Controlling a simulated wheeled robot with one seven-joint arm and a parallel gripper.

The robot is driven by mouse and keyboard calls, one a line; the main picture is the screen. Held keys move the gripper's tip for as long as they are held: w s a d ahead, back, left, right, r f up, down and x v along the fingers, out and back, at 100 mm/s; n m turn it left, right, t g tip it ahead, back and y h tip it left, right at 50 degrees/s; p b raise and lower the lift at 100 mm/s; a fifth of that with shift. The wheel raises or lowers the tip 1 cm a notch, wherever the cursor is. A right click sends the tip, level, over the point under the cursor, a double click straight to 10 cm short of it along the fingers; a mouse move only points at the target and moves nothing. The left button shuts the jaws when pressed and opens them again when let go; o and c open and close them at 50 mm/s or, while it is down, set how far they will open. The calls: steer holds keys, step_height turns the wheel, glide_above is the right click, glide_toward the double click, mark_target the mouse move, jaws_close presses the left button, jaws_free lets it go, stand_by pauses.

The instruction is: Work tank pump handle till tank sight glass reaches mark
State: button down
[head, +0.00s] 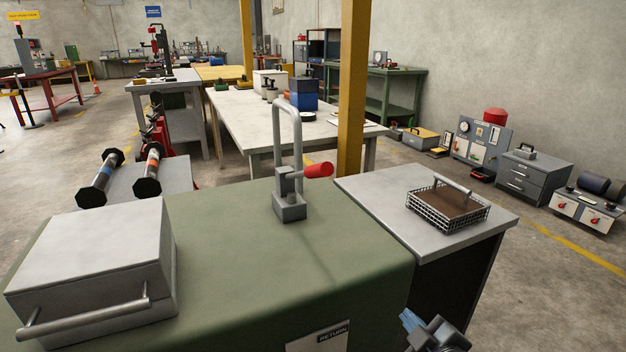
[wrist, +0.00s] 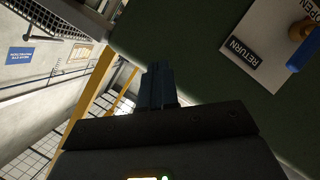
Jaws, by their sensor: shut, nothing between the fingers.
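A grey fitting with a bent pipe (head: 289,130) and a red grip (head: 318,170) stands on the green tank-like body (head: 340,240); the red grip sticks out to the right. I cannot tell whether this is the pump handle. No sight glass or mark shows. My gripper (head: 411,320) is low at the right front of the green body, well below the red grip. Its blue fingers (wrist: 158,86) are together and empty. In the wrist view, a plate marked RETURN (wrist: 250,46) and a brass valve with a blue lever (wrist: 303,50) are to their right.
A grey box with a bar handle (head: 90,262) sits on the left of the green body. A wire basket (head: 448,208) stands on the grey side table (head: 365,190) at right. A yellow post (head: 352,90) rises behind.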

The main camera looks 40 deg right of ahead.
steer(key=w+d+r+m+g+h+p, duration=0.1)
steer(key=w+d+r, duration=0.2)
steer(key=w+d+r+m+g+h+p, duration=0.1)
steer(key=w+d+r+p, duration=0.1)
steer(key=w+r, duration=0.1)
steer(key=w+d+r+m+g+h+p, duration=0.1)
steer(key=w+d+r+h, duration=0.1)
steer(key=w+d+r, duration=0.1)
steer(key=shift+w+d+r+g, duration=0.15)
steer(key=shift+w+r, duration=0.1)
steer(key=shift+w, duration=0.35)
steer(key=shift+w+d+r+g, duration=0.15)
steer(key=shift+w+r, duration=0.05)
steer(key=shift+w, duration=0.4)
steer(key=w+d+r+m+g+p, duration=0.2)
steer(key=w+r+m+g+p, duration=0.15)
steer(key=w+r, duration=0.4)
step_height(320, 180, up, 24)
steer(key=g+y+p, duration=0.5)
steer(key=y+p, duration=0.4)
glide_above(310, 167)
steer(key=a, duration=0.1)
steer(key=shift+w, duration=0.2)
